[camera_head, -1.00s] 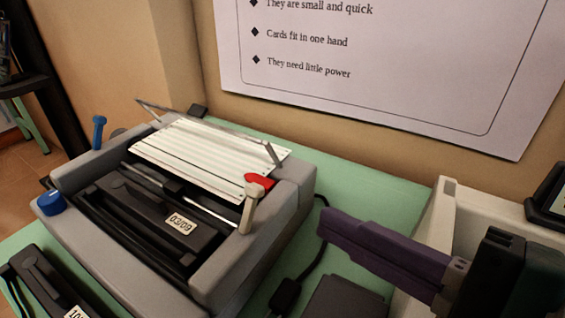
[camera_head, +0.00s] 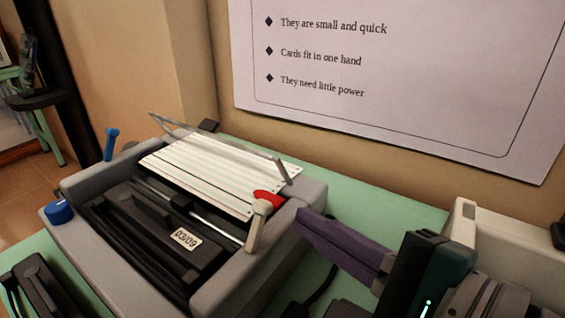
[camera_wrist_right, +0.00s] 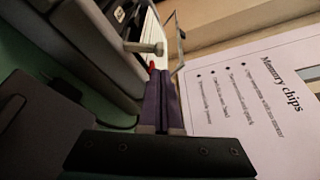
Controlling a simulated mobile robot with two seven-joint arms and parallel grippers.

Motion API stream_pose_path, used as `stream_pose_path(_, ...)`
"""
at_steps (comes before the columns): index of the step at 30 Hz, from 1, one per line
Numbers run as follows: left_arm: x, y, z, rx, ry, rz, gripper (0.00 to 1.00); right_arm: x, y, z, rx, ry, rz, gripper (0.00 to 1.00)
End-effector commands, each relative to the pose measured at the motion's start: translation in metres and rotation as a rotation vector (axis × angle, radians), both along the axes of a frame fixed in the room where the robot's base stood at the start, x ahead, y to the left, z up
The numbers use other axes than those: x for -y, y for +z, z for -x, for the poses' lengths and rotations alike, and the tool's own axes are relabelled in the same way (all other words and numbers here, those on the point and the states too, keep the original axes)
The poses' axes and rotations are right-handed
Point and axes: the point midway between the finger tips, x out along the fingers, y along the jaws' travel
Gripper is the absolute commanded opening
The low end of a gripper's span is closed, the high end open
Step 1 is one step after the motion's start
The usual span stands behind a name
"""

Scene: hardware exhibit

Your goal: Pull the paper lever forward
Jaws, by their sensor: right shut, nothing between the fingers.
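A grey printer (camera_head: 208,290) stands on a green tabletop. A cream lever with a rounded knob (camera_head: 257,227) rises at its right front, beside a red piece (camera_head: 268,200). A blue lever (camera_head: 111,143) stands upright at its back left. The frames do not label which is the paper lever. My right gripper (camera_head: 301,220), with purple fingers, is shut and empty just right of the printer, apart from the cream lever. In the right wrist view the cream lever (camera_wrist_right: 146,48) lies just beyond and left of my fingertips (camera_wrist_right: 163,76). My left gripper is out of view.
A white ribbed panel (camera_head: 212,170) and a wire bail (camera_head: 225,143) top the printer. A blue knob (camera_head: 58,212) is at its left. A dark cartridge (camera_head: 45,285) lies front left. A white casing (camera_head: 510,235) stands at right. A poster (camera_head: 400,70) hangs behind.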

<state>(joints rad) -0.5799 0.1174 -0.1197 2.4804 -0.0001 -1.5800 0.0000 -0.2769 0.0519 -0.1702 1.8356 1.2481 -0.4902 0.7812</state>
Motion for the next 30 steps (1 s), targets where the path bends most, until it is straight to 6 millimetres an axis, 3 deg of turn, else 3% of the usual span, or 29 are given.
stream_pose_path(9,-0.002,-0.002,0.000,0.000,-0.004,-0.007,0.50,-0.023,-0.007,-0.031,0.001,0.000,0.001,0.00)
stream_pose_path(30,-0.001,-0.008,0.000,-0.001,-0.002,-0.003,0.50,-0.027,-0.007,-0.031,0.040,0.001,0.031,0.00)
